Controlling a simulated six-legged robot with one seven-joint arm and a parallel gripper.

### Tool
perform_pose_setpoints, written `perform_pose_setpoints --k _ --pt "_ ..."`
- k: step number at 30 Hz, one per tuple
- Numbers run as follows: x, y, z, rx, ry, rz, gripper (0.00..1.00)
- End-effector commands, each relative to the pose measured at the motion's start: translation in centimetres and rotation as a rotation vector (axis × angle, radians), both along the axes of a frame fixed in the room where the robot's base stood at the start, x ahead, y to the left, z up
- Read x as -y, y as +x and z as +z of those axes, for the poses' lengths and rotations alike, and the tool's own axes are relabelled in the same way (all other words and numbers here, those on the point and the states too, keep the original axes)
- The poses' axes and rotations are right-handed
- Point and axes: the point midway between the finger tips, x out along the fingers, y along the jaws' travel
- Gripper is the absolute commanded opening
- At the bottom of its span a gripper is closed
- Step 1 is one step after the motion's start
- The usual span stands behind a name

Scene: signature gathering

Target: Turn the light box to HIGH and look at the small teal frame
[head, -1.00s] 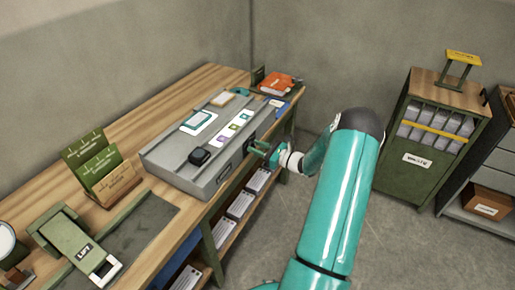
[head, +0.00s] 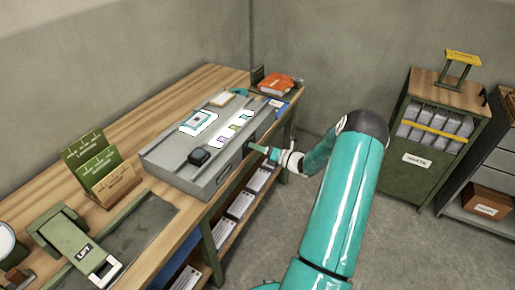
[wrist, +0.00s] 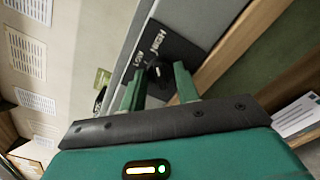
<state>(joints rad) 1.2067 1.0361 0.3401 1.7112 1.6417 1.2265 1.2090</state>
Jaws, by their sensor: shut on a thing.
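The grey light box (head: 213,183) sits on the wooden workbench, with bright white panels on its top. A small teal frame (head: 186,124) lies on the left lit panel; its contents are too small to read. My gripper (head: 257,149) is at the box's right front face. In the wrist view, my gripper (wrist: 158,80) has its two green fingers either side of a small dark knob (wrist: 158,71) and is shut on it.
A black block (head: 199,157) and small coloured pieces lie on the box top. Green card racks (head: 92,160) and a green lever device (head: 78,243) stand on the bench at left. An orange book (head: 275,87) lies at the far end. Open floor lies right of the bench.

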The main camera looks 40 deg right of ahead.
Motion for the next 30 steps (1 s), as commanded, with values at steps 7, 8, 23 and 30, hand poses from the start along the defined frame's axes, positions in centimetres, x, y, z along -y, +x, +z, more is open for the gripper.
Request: perform_pose_setpoints --k 7,8,23,30 --pt "0.06 -0.1 -0.06 -0.019 0.049 0.0 0.09" --pt "0.06 -0.1 -0.06 -0.02 0.052 0.0 0.09" --pt "0.05 -0.09 -0.05 -0.021 0.055 -0.001 0.52" --pt "0.04 -0.06 -0.04 -0.02 0.054 -0.001 0.52"
